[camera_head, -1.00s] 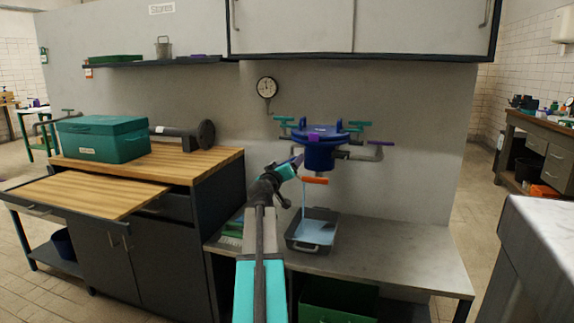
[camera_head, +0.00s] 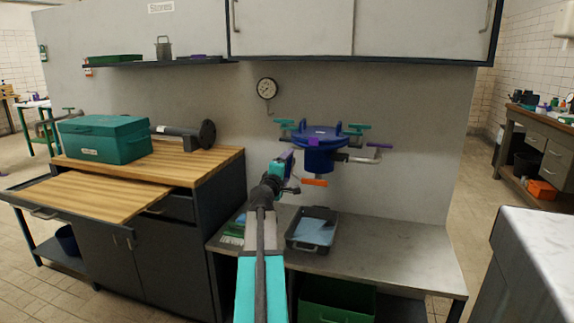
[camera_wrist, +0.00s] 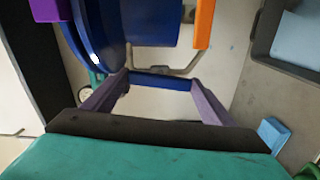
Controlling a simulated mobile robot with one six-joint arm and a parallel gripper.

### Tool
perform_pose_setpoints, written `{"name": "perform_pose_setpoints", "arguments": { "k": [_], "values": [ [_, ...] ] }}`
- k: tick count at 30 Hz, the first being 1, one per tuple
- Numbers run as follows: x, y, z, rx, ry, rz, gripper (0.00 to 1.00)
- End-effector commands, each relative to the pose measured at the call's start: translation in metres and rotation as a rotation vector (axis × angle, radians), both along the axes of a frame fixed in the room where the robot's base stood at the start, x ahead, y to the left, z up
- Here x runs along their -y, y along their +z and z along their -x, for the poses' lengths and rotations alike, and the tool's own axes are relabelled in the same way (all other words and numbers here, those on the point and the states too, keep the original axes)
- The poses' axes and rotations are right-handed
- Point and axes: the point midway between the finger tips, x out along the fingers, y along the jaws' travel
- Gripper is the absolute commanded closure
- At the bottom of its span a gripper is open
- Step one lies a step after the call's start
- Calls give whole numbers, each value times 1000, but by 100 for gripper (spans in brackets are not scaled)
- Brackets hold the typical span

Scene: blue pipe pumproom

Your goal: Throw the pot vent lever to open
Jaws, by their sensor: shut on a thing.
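The blue pot (camera_head: 320,160) is mounted in front of the grey wall, with teal handles (camera_head: 357,127) around its lid, a purple handle (camera_head: 379,146) at right and an orange handle (camera_head: 314,183) below. I cannot tell which is the vent lever. My gripper (camera_head: 286,157) is at the pot's left side. In the wrist view, my gripper (camera_wrist: 160,78) is shut on a dark blue bar (camera_wrist: 163,81) that spans between its two purple-grey fingers. The pot body (camera_wrist: 155,20) and the orange handle (camera_wrist: 204,22) show just beyond. The bar's far attachment is unclear.
A dark tray (camera_head: 292,241) with light blue contents sits on the steel bench (camera_head: 400,255) below the pot. A gauge (camera_head: 267,88) is on the wall. A wooden-topped cabinet (camera_head: 220,160) with a teal toolbox (camera_head: 104,138) stands left. The bench's right side is clear.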

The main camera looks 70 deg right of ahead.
Motion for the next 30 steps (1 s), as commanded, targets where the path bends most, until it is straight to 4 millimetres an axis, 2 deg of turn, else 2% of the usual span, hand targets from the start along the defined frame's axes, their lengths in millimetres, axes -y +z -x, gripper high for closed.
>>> {"name": "perform_pose_setpoints", "arguments": {
  "k": [9,24,25,27,30],
  "values": [
    [-1,-1,0,-140,-2,8,44],
    [-1,-1,-1,-167,1,11,44],
    [-1,-1,-1,-167,1,11,16],
    [-1,-1,-1,-165,1,11,5],
    [0,-1,-1,-164,1,12,3]
  ]
}}
